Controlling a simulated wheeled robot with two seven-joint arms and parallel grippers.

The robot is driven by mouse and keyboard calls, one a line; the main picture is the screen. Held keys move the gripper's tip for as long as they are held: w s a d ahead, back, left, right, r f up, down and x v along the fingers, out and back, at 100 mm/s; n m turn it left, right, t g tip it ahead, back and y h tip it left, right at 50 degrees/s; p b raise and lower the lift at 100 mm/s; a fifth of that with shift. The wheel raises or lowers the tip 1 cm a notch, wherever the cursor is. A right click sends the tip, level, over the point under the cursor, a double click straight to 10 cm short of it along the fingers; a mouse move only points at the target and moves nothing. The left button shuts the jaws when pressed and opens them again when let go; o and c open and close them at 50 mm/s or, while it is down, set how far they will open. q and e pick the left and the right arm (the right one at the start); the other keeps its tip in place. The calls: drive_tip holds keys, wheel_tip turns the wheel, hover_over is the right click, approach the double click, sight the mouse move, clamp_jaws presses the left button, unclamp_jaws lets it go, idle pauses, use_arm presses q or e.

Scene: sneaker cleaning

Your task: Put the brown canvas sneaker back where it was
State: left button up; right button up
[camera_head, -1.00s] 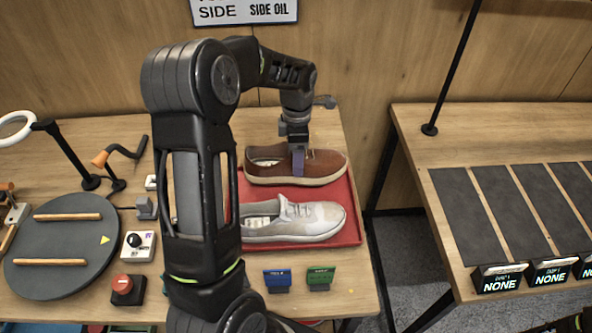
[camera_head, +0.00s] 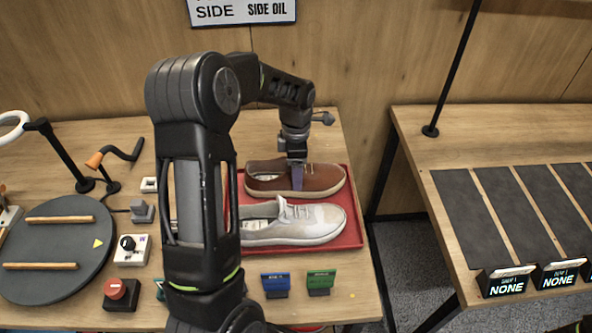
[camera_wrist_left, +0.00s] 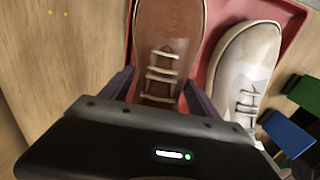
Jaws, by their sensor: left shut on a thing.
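The brown sneaker (camera_head: 322,178) lies at the back of the red tray (camera_head: 352,214), toe to the right. My left gripper (camera_head: 297,178) reaches down over it from above and is shut on its middle. In the left wrist view the brown sneaker (camera_wrist_left: 168,45) sits between the two fingers, laces up. Whether its sole touches the tray cannot be told for sure. A white, slightly stained sneaker (camera_head: 312,222) lies in front of it in the tray, and it also shows in the left wrist view (camera_wrist_left: 243,62). My right gripper does not show.
Blue (camera_head: 276,285) and green (camera_head: 320,282) tags stand before the tray. A round dark turntable (camera_head: 50,235), a red button (camera_head: 116,290) and a knob box (camera_head: 132,250) are at the left. A second table (camera_head: 450,150) with dark mats stands at the right, across a gap.

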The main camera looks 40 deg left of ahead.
use_arm(q)
drive_tip(key=shift+f, duration=0.25)
drive_tip(key=o, duration=1.8)
drive_tip(key=shift+r, duration=0.1)
drive_tip(key=shift+r, duration=0.45)
wheel_tip(320, 180, up, 6)
drive_tip(key=p, duration=0.3)
drive_tip(key=shift+p, duration=0.35)
drive_tip(key=shift+r, duration=2.7)
drive_tip(key=shift+f, duration=0.1)
